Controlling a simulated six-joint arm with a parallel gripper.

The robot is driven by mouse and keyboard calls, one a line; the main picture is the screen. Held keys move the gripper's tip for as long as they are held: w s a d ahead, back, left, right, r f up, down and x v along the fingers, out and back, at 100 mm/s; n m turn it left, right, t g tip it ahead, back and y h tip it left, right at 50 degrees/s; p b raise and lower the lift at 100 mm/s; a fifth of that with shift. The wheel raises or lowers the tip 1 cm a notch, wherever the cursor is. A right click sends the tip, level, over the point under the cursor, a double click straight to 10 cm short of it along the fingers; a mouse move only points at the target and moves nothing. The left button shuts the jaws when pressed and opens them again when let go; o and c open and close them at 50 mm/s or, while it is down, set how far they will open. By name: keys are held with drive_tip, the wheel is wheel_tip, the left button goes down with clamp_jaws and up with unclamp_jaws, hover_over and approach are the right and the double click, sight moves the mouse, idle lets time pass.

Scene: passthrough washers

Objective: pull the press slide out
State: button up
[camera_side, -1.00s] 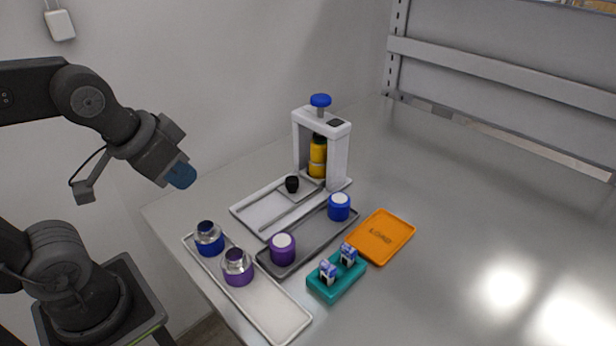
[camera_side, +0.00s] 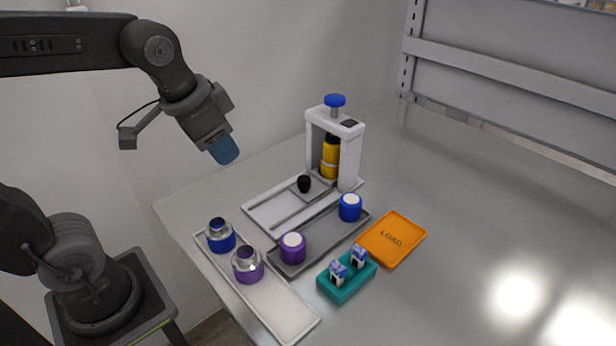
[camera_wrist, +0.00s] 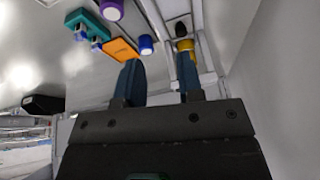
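The press (camera_side: 349,160) is a white frame with a blue knob (camera_side: 335,100) on top. Its slide (camera_side: 317,192) is a small grey plate with a black handle knob (camera_side: 304,184), sitting on the railed white base (camera_side: 262,213). A yellow bottle (camera_side: 329,158) with a dark top stands inside the frame, at the slide's inner end. My gripper (camera_side: 224,150) is in the air, left of and above the slide, touching nothing. In the wrist view its blue fingers (camera_wrist: 160,72) are apart and empty. The black knob (camera_wrist: 181,29) and yellow bottle (camera_wrist: 187,46) show beyond the right finger.
A grey tray (camera_side: 322,236) with purple and blue white-topped jars lies before the press. A white tray (camera_side: 285,312) holds blue and purple silver-necked containers. A teal holder (camera_side: 346,284) with small vials and an orange "LOAD" tray (camera_side: 392,240) lie nearby. The table's right side is clear.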

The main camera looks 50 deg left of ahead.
drive_tip(key=o, duration=0.4)
drive_tip(key=w+m, duration=0.1)
drive_tip(key=w, duration=0.2)
drive_tip(key=w+m+g, duration=0.1)
drive_tip(key=w, duration=0.2)
drive_tip(key=w+m+g, duration=0.1)
drive_tip(key=w, duration=0.2)
drive_tip(key=shift+w+a, duration=0.35)
drive_tip(key=shift+a, duration=0.05)
drive_tip(key=m+g, duration=0.2)
drive_tip(key=m, duration=0.2)
hover_over(304, 179)
wheel_tip(304, 179, down, 5)
wheel_tip(304, 179, down, 13)
clamp_jaws()
